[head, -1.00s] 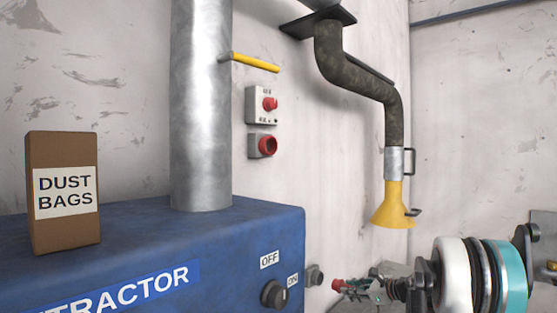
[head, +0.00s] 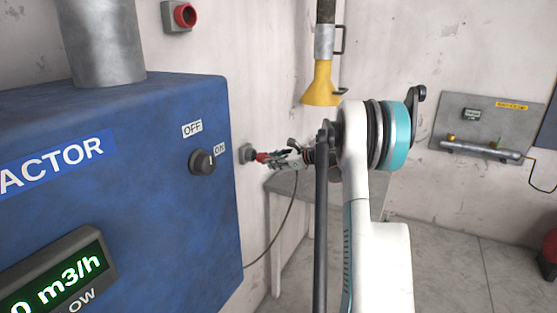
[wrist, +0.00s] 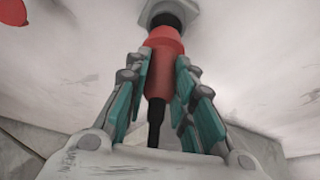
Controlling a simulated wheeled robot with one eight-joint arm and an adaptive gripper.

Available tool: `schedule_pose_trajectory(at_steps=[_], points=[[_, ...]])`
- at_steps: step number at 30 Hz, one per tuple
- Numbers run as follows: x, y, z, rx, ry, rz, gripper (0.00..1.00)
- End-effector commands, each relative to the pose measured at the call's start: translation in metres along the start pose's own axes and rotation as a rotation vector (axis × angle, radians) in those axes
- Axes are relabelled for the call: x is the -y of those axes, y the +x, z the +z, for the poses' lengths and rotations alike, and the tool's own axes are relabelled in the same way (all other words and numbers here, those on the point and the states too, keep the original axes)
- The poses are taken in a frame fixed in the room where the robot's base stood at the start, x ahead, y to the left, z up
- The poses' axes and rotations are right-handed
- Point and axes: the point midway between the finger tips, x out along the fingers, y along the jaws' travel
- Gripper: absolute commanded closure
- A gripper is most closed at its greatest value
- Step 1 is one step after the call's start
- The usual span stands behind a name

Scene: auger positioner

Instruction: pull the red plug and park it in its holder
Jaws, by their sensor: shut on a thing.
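The red plug (wrist: 163,58) stands between the two teal-padded fingers of my gripper (wrist: 160,75) in the wrist view, its black cable end pointing back toward the palm. Its black front end meets the grey wall socket (wrist: 167,10); how deep it sits I cannot tell. In the head view the red plug (head: 262,157) is at the grey socket (head: 246,152), with my gripper (head: 279,158) shut on it from the right. A grey box with a round red front (head: 181,16) is on the wall above; I cannot tell if it is the holder.
The blue extractor (head: 140,150) with its knob (head: 202,161) fills the left, close to the socket. A yellow hood (head: 322,85) hangs above my arm. A dark cable (head: 288,215) hangs below the gripper in front of a grey table (head: 280,185).

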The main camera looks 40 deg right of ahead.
Motion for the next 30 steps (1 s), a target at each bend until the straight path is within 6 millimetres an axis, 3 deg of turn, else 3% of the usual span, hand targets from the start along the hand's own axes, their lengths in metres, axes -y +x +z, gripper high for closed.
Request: schedule_pose_trajectory(at_steps=[7,30], points=[[-0.0001,0.0111,0.005,0.0,0.0,0.0,1.0],[-0.0001,0.011,0.0054,0.0,0.0,0.0,1.0]])
